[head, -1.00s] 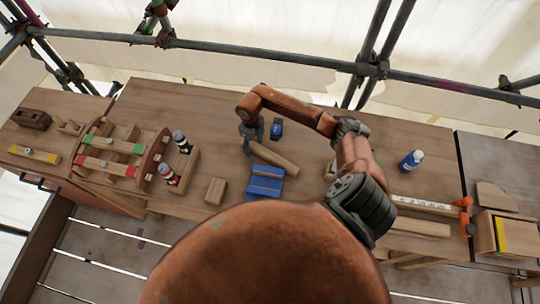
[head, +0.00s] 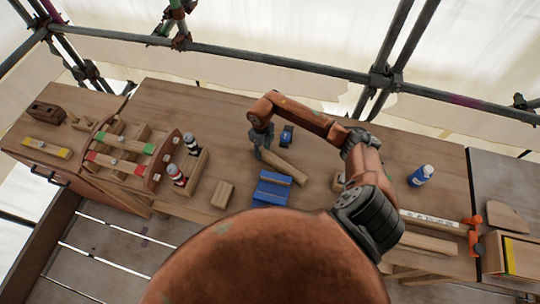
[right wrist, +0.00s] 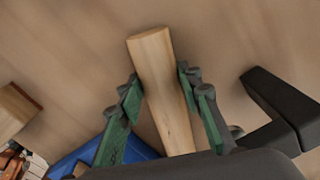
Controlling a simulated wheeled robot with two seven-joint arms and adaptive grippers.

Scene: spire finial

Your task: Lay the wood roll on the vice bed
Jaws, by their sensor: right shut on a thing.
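The wood roll (head: 288,167) is a long pale wooden piece lying slantwise near the middle of the bench in the head view. My right gripper (head: 262,152) is at its far left end. In the right wrist view the roll (right wrist: 158,75) runs between the two green-padded fingers (right wrist: 158,98), which are shut on it. I cannot tell whether it touches the bench. The blue vice (head: 268,193) stands just in front of the roll, with a wooden strip along its upper part. Its blue edge also shows at the lower left of the wrist view (right wrist: 68,163). My left gripper is not in view.
A small blue and black object (head: 287,135) is behind the roll. A wooden block (head: 222,194) and a rack with two bottles (head: 197,172) stand to the left. A blue and white bottle (head: 420,175) is at the right. Bare bench lies behind the bottles.

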